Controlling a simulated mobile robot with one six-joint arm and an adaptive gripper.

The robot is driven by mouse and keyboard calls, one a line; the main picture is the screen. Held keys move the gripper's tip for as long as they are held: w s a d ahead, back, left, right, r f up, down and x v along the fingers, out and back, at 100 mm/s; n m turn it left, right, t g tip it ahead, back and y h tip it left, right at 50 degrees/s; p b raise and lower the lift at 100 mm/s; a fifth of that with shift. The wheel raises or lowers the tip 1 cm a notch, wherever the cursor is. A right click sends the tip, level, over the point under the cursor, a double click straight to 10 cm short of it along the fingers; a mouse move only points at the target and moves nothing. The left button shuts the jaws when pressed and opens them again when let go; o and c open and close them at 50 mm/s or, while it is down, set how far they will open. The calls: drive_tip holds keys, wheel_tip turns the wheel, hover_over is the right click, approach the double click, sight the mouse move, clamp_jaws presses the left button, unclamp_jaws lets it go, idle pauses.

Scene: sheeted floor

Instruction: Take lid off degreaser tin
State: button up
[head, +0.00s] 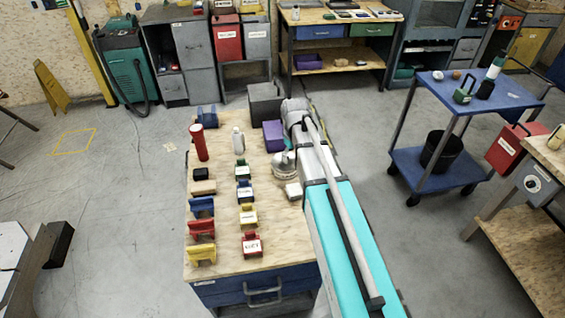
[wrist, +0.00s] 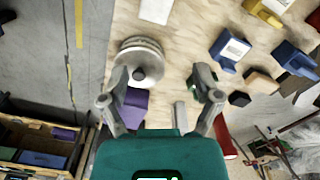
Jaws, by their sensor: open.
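A round, pale metal tin (head: 284,165) with a knobbed lid stands on the wooden bench top, and I take it for the degreaser tin. In the head view my arm reaches along the bench's right side, and the fingers are not clear there.
A purple box (head: 273,136) and white bottle (head: 239,142) stand near the tin. A green holder (wrist: 193,83) shows by the right finger. Several coloured holders and a red cylinder (head: 198,143) occupy the bench's left.

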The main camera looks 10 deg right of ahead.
drive_tip(key=w+n, duration=0.4)
drive_tip(key=w, duration=0.9)
drive_tip(key=shift+w, duration=0.15)
wheel_tip(320, 180, down, 9)
drive_tip(key=b, duration=0.8)
drive_tip(key=shift+r+b, duration=0.2)
drive_tip(key=shift+b, duration=0.1)
drive_tip(key=shift+f+b, duration=2.6)
drive_tip(key=c, duration=1.1)
